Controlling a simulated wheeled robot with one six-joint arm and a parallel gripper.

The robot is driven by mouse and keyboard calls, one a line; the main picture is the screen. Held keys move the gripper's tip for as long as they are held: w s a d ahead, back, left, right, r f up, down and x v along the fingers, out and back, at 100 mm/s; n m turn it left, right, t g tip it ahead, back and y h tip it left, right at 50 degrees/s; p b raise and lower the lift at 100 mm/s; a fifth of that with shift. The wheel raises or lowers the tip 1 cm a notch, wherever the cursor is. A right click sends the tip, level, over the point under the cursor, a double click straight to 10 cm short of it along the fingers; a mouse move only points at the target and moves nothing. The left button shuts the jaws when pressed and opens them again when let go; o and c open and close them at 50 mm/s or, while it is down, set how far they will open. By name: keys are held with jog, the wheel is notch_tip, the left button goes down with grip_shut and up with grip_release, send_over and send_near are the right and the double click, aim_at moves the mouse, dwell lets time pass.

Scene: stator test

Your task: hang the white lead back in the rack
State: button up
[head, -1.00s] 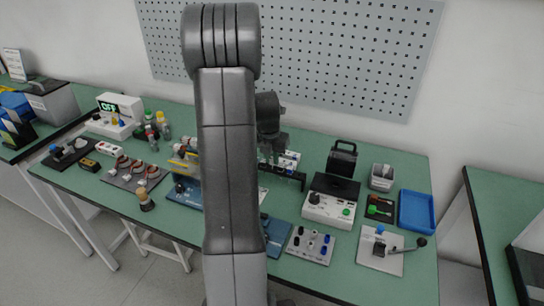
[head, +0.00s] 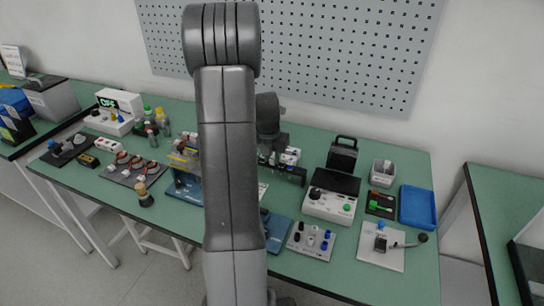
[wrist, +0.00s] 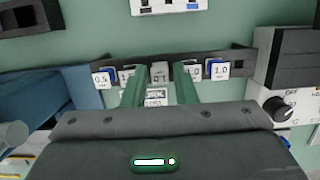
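The rack (wrist: 243,62) is a dark bar carrying several small labelled tags, some white and some blue-edged, in the wrist view. It also shows on the bench in the head view (head: 291,174), partly behind my arm. My gripper (wrist: 160,88) is low in front of the rack's middle, its two fingers apart. A white labelled block (wrist: 157,97), possibly the white lead's end, shows between the fingers. I cannot tell whether the fingers touch it. The rest of that lead is hidden.
A white box with a knob (head: 330,205) stands right of the rack; its knob shows in the wrist view (wrist: 278,108). A black case (head: 342,156) stands behind it, a blue tray (head: 417,207) farther right. A panel with coloured terminals (head: 311,240) lies in front.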

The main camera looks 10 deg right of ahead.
jog(key=shift+o, duration=1.1)
jog(key=shift+r, duration=0.1)
jog(key=v, duration=1.4)
jog(key=x, duration=1.2)
jog(key=shift+s+a, duration=0.1)
jog(key=shift+s, duration=0.05)
